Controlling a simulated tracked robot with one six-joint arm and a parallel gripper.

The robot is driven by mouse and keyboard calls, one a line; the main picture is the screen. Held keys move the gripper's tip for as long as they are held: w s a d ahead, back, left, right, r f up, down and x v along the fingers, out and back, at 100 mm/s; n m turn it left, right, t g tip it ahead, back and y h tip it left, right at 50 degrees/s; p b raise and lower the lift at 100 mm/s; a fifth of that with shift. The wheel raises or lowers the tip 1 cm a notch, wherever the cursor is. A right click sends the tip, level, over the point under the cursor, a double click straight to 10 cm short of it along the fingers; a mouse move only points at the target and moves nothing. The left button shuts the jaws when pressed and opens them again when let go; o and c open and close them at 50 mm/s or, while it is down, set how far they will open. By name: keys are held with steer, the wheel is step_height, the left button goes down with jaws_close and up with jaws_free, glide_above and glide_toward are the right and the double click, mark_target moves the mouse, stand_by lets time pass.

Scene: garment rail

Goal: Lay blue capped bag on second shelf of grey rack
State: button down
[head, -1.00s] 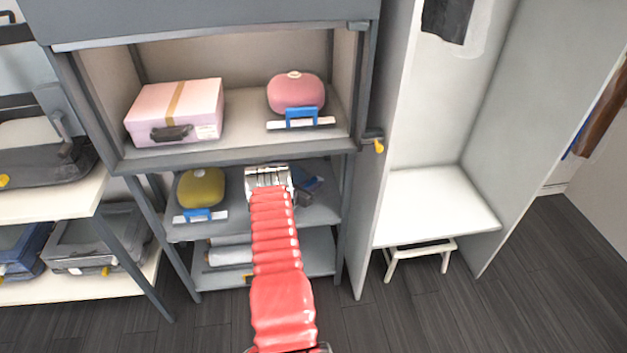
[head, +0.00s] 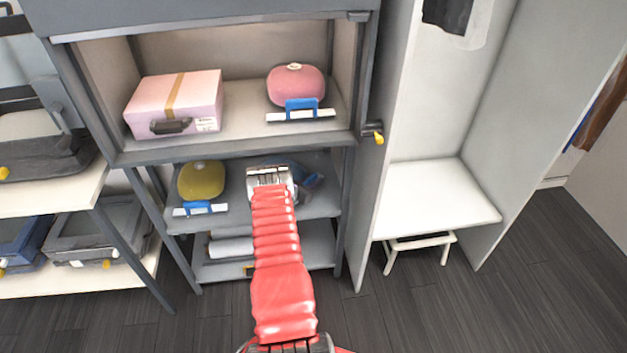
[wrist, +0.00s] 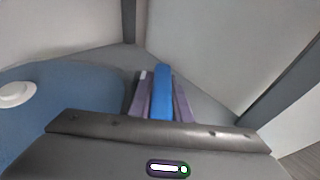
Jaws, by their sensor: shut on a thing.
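The grey rack (head: 236,155) stands ahead of me, with its middle shelf (head: 237,205) below the pink items. My gripper (head: 272,182) reaches over this shelf. In the wrist view, my gripper (wrist: 161,85) is shut on a blue handle (wrist: 163,92). The blue capped bag (wrist: 60,100) fills the left of that view, its white cap (wrist: 15,93) at the edge. In the head view, only a small part of the blue bag (head: 312,183) shows to the right of my gripper, which hides the rest. I cannot tell whether the bag touches the shelf.
A yellow bag (head: 201,180) with a blue handle stands left on the same shelf. A pink box (head: 175,103) and a pink bag (head: 296,85) are on the shelf above. A white roll (head: 230,246) lies below. A rack post (wrist: 285,90) stands right in the wrist view.

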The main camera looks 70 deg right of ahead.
steer(key=shift+f, duration=0.3)
steer(key=c, duration=1.6)
jaws_free()
steer(key=shift+o, duration=0.2)
steer(key=shift+f, duration=0.15)
steer(key=shift+a, duration=0.1)
steer(key=v, duration=1.2)
steer(key=shift+w+a, duration=0.1)
steer(key=shift+a, duration=0.1)
steer(key=shift+w+a+r, duration=0.15)
steer(key=shift+a+r, duration=0.15)
steer(key=shift+a, duration=0.25)
